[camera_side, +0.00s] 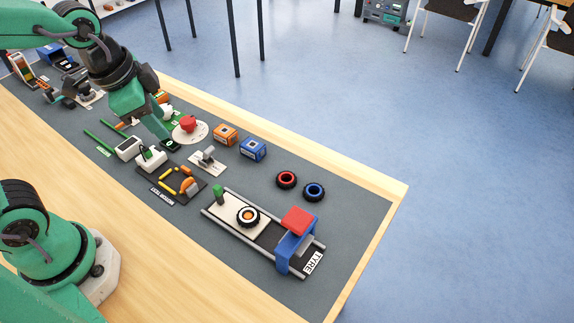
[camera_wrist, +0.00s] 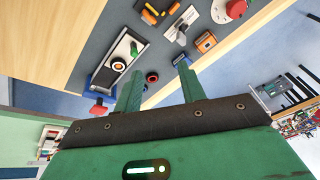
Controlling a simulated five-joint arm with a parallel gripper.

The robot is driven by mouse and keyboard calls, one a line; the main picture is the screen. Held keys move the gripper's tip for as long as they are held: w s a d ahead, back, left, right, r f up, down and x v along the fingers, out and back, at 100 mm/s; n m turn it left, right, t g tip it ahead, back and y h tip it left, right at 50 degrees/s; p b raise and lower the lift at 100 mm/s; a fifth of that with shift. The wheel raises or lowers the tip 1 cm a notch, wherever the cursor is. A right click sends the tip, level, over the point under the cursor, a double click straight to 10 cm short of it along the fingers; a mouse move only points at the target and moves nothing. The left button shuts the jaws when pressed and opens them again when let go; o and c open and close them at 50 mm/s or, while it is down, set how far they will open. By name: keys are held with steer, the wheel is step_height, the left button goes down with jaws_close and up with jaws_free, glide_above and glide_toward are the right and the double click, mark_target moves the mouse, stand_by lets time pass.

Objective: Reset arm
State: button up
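My gripper (camera_side: 167,143) points down over the grey mat in the side view, left of the red button on its round white base (camera_side: 190,127). In the wrist view my gripper (camera_wrist: 160,72) shows two green fingers apart with nothing between them. I cannot tell how far its tips are above the mat.
Red (camera_side: 286,179) and blue (camera_side: 314,192) tyres lie loose. Orange (camera_side: 226,135) and blue (camera_side: 252,149) boxes stand nearby. The mat's right end is clear.

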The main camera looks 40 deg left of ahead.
steer(key=s+a+r+n+t, duration=0.2)
steer(key=s+a+r+n, duration=0.1)
steer(key=n, duration=0.3)
steer(key=shift+s+a+r+n+y, duration=0.2)
steer(key=shift+s+a+n+y, duration=0.1)
steer(key=shift+s+a+n, duration=0.2)
stand_by(0.6)
